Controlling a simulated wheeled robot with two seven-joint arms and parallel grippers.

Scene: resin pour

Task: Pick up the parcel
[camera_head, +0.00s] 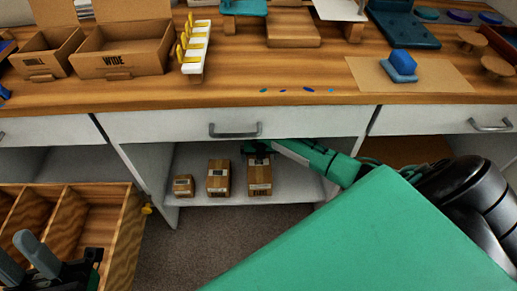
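Three brown cardboard parcels stand in a row on the white shelf under the bench: a small one (183,186) at left, a middle one (218,180), and the tallest (260,180) at right. My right arm reaches in from the right under the drawer. Its dark gripper (258,149) is at the top of the tallest parcel, overlapping its upper edge. Whether its fingers are closed on it is hidden by shadow and the drawer. My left gripper (18,254) is at the lower left, its two grey fingers apart and empty, far from the parcels.
A wooden divided crate (132,225) stands at lower left. The drawer front with its handle (235,130) hangs above the shelf. The benchtop (230,93) holds cardboard boxes (120,58), a white rack with yellow pegs (196,50) and a blue block (403,62).

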